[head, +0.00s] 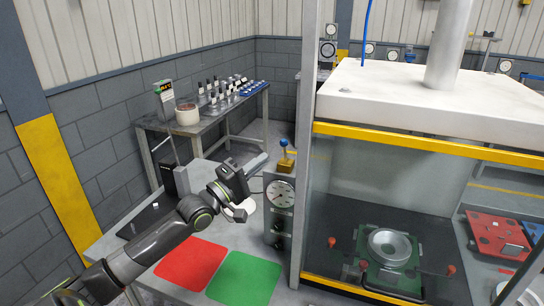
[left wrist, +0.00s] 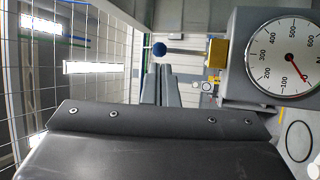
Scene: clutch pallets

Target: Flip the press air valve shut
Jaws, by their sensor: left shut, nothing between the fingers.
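The press air valve is a yellow body (head: 286,163) with a blue-knobbed lever (head: 284,143) on top of the grey gauge box (head: 279,232). The lever stands up from the body in the head view. In the left wrist view, the yellow body (left wrist: 216,54) sits beside the gauge and the lever points left to its blue ball (left wrist: 159,49). My left gripper (head: 262,160) is shut and empty, just left of the valve in the head view. Its fingers also show in the left wrist view (left wrist: 160,72), below the blue ball in the picture, apparently apart from it. My right gripper is not in view.
The gauge dial (head: 280,194) faces forward. The glass-sided press (head: 400,150) stands close on the right. Red (head: 191,264) and green (head: 244,279) mats lie on the table below my left arm. A back bench (head: 206,112) holds several small parts.

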